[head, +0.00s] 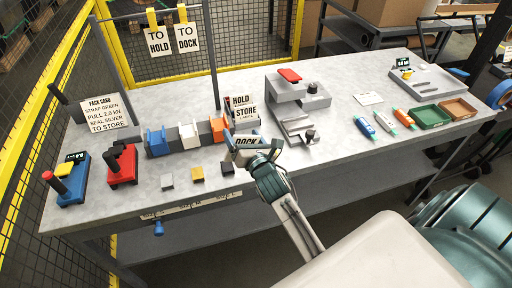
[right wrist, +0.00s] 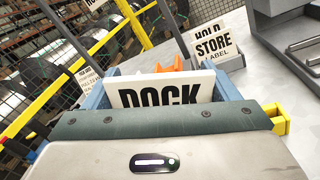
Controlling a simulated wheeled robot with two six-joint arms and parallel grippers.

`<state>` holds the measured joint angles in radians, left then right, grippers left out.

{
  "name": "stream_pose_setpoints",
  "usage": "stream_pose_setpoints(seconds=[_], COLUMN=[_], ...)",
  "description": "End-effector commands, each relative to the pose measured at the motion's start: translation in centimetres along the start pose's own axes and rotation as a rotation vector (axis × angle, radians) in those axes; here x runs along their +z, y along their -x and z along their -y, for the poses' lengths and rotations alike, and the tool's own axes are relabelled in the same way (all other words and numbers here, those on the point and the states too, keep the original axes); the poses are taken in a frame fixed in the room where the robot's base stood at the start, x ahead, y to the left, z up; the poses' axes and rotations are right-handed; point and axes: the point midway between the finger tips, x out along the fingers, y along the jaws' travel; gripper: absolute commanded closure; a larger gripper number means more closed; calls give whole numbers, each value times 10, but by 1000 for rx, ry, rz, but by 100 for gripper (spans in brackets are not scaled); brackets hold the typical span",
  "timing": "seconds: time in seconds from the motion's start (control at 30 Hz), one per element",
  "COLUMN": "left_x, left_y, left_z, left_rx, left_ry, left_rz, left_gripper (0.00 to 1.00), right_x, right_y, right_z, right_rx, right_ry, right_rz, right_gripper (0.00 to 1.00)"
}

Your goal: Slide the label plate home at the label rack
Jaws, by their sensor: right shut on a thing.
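My right gripper (head: 246,140) is shut on the white label plate reading DOCK (head: 245,142). In the right wrist view the DOCK plate (right wrist: 165,92) stands upright between the blue-grey jaws, its lower part hidden by the gripper body. In the right wrist view the STORE plate (right wrist: 214,45) is beyond the jaws to the right, apart from the DOCK plate. My left gripper is not in view.
Blue, white and orange holders (head: 188,135) stand left of the rack, and a grey metal fixture (head: 299,100) stands to its right. Small grey, yellow and dark blocks (head: 197,174) lie in front. Bare bench (head: 345,140) shows right of the gripper.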

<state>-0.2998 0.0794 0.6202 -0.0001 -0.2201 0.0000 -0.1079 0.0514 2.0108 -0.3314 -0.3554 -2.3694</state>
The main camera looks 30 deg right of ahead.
Motion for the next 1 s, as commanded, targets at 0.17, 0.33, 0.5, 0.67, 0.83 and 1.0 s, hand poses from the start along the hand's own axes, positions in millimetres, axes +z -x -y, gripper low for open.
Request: stream_pose_setpoints(seconds=[0.17,0.33,0.5,0.67,0.83,1.0], left_x=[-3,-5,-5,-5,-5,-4], left_y=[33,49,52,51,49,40], left_z=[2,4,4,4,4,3], left_rx=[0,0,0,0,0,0], left_ry=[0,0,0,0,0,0], left_rz=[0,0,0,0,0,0], left_gripper=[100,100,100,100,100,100], right_x=[37,61,68,68,63,35], right_y=[-19,-32,-36,-36,-36,-36], right_z=[33,60,70,71,73,85], right_rx=[-50,-83,-94,-95,-95,-96], right_ry=[10,4,-1,-4,-4,-4], right_rz=[23,37,42,42,41,38], right_gripper=[40,40,40,40,40,40])
